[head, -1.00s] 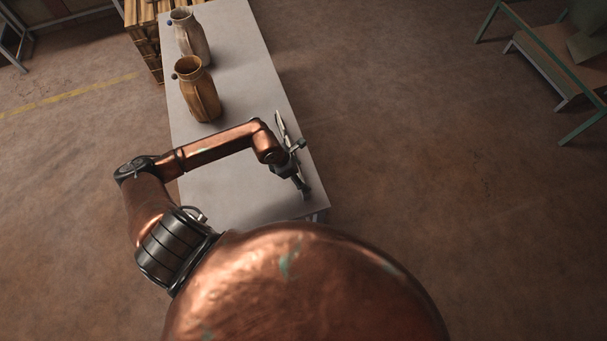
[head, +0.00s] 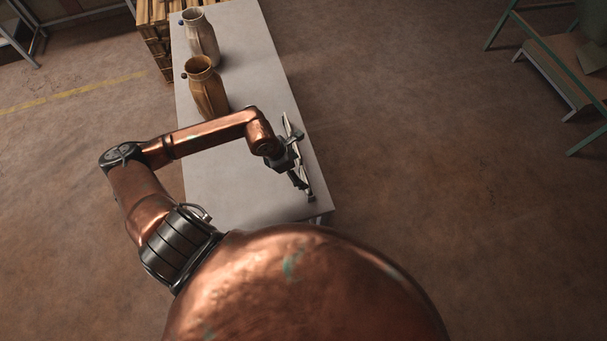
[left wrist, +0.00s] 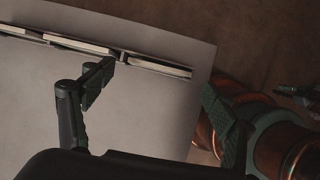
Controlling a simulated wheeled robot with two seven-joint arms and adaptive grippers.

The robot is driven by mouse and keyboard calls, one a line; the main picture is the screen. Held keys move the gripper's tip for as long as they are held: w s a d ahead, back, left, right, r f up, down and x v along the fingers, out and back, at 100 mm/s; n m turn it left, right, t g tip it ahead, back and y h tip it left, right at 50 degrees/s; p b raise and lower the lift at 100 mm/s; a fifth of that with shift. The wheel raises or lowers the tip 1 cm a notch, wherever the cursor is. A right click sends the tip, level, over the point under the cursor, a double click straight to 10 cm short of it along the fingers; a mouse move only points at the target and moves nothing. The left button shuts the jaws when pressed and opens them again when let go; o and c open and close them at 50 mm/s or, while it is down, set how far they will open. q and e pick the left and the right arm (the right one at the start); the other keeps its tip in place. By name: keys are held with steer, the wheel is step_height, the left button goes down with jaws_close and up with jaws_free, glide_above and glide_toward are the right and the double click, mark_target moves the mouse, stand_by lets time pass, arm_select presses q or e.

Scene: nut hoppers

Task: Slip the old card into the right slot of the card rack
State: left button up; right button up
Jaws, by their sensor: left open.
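A long, thin card rack (left wrist: 120,57) lies near the table's edge in the left wrist view, with pale, thin edges in a row along it. The right section (left wrist: 160,67) holds one such pale edge; I cannot tell whether that is a card or part of the rack. In the head view the rack (head: 287,124) runs along the table's right edge, partly hidden by my left gripper (head: 297,160). The left gripper's two fingers also show in the left wrist view (left wrist: 155,94), spread wide with nothing between them. I cannot make out the old card for certain.
A grey table (head: 235,180) carries a brown jug (head: 207,90) and a pale jug (head: 201,38) toward its far end. The table's middle is bare. Slatted wooden crates (head: 152,42) stand beyond its far left side. A green-framed bench (head: 545,65) stands far right.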

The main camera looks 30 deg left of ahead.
arm_select(q)
steer(key=v, duration=0.5)
stand_by(0.4)
steer(key=shift+r, duration=0.15)
